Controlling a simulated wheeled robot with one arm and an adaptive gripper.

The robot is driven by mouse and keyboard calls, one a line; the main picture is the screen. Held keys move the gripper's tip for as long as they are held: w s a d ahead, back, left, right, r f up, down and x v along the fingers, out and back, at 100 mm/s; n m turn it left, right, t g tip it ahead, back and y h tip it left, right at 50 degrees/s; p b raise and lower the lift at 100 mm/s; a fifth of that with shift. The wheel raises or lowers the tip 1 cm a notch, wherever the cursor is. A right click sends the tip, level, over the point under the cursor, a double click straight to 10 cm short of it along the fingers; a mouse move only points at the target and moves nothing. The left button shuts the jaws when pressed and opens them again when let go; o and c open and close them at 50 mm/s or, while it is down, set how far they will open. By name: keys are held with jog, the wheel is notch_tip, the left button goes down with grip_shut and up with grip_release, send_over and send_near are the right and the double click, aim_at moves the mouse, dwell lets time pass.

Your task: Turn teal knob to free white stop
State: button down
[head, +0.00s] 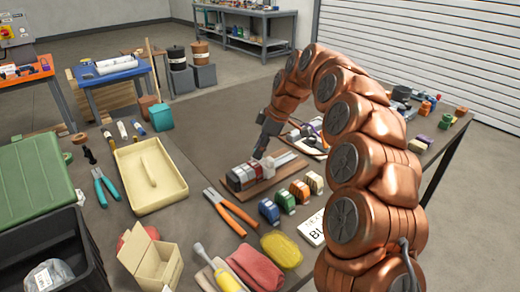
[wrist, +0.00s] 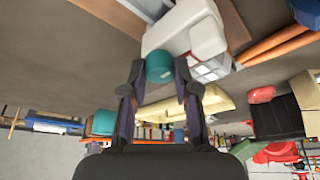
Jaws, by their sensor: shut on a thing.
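The teal knob (wrist: 160,67) sits between the fingertips of my gripper (wrist: 160,80) in the wrist view, and my gripper is shut on it. Beside the knob is a pale, whitish housing (wrist: 185,28). I cannot tell which part of it is the white stop. In the head view my gripper (head: 262,150) reaches down to a grey and red unit (head: 243,176) on a brown board (head: 262,188). The knob is hidden there.
A cream tray (head: 150,176) lies farther left. A yellow sponge (head: 282,250) and a red cloth (head: 255,268) lie near the front edge.

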dwell(0.4)
jog(key=c, duration=0.9)
grip_release()
jog(key=shift+o, duration=0.2)
jog(key=shift+r, duration=0.1)
jog(key=v, duration=1.1)
jog(key=shift+r, duration=0.35)
